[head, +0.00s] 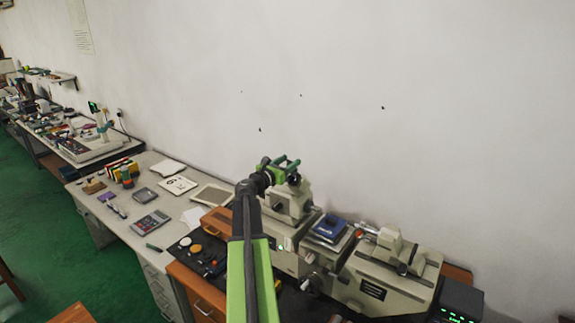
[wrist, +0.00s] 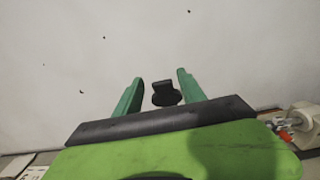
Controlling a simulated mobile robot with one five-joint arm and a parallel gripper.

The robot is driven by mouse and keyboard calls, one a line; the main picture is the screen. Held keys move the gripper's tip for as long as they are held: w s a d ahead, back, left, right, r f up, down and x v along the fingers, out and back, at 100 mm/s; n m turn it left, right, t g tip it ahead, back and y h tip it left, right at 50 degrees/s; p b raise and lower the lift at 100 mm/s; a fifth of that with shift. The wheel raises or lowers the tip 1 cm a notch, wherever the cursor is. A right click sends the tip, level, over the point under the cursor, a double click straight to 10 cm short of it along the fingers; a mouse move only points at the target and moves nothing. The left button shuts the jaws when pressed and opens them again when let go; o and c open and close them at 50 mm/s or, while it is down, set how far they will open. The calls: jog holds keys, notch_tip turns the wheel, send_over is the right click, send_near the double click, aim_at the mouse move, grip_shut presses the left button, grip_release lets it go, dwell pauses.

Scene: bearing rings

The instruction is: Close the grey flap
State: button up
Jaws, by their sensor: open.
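My gripper (head: 289,161) is raised over the bench, in front of the top of a cream measuring machine (head: 287,205) in the head view. In the wrist view my gripper (wrist: 160,76) has its two green fingers apart, with nothing held. A small black part (wrist: 165,93) shows in the gap between the fingers; I cannot tell whether it is touched or lies beyond them. I cannot pick out a grey flap for certain in either view. My arm hides part of the bench and the machine's left side.
A second cream machine body (head: 390,275) stands to the right, with a blue item (head: 330,227) between. A black box with green digits (head: 459,302) is at the far right. Papers, a calculator (head: 150,222) and an orange wooden case (head: 217,221) lie left.

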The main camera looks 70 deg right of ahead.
grip_shut()
dwell(0.3)
jog(key=shift+r, duration=0.1)
dwell(1.0)
